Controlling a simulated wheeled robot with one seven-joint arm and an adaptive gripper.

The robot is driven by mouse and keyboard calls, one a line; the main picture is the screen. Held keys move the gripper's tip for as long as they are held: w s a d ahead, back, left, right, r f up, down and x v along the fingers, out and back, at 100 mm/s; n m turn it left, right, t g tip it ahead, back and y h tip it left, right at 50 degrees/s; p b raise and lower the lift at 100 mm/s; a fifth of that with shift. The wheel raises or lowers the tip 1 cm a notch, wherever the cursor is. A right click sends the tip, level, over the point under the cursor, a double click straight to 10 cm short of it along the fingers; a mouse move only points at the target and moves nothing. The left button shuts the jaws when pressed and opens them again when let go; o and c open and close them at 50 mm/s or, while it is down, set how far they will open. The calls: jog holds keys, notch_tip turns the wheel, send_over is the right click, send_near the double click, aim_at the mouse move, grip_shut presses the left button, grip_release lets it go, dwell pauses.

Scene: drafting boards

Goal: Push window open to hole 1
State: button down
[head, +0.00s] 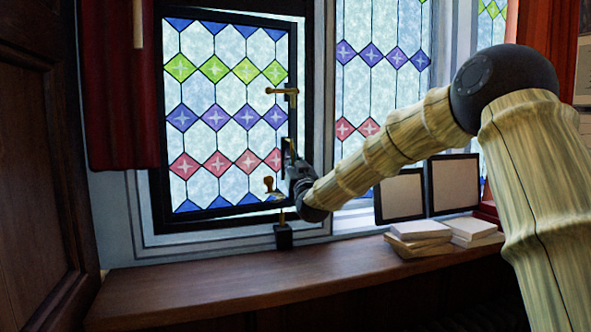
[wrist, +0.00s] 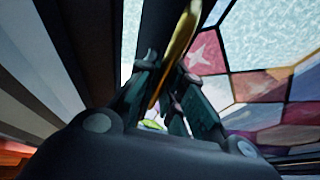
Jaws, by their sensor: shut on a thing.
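The stained-glass window (head: 233,85) has a dark frame and rows of coloured diamonds. It stands slightly ajar, with a thin bright gap along its lower edges. A brass handle (head: 283,92) sits on its right stile. A brass stay piece (head: 272,186) shows lower down, above a black block (head: 283,236) on the sill. My gripper (head: 289,147) is at the window's right edge, between handle and stay. In the wrist view its fingers (wrist: 167,98) are closed on a brass bar (wrist: 180,45); I cannot tell which fitting it belongs to. No stay holes can be made out.
A wooden sill (head: 200,290) runs below the window. White books (head: 420,238) and two dark-framed panels (head: 400,196) stand to the right. A red curtain (head: 120,90) hangs at the left. The sill's left part is clear.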

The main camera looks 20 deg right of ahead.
jog(key=shift+w+y, duration=0.4)
jog(key=shift+w, duration=0.1)
jog(key=c, duration=1.5)
grip_release()
